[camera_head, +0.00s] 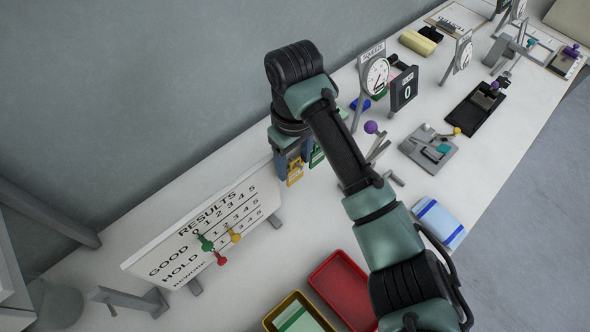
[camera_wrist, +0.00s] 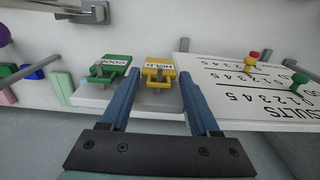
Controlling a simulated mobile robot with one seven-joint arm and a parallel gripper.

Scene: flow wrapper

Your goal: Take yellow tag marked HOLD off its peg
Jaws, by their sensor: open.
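The yellow tag marked HOLD (camera_wrist: 158,67) hangs on its grey peg in the wrist view, between and just beyond my gripper's two blue fingers. In the head view the yellow tag (camera_head: 294,172) shows beside the blue fingers, partly covered by my arm. My gripper (camera_wrist: 158,82) is open and empty, with one finger on each side of the yellow tag's line. A green tag marked GOOD (camera_wrist: 112,68) hangs on a peg to the left, close to the left finger. Whether either finger touches a tag cannot be told.
The white RESULTS board (camera_head: 210,232) with green, yellow and red pegs stands close by. A red tray (camera_head: 345,290) and a yellow-rimmed tray (camera_head: 270,318) lie at the front. A dial gauge (camera_head: 376,75) and a dark counter (camera_head: 404,88) stand to the right.

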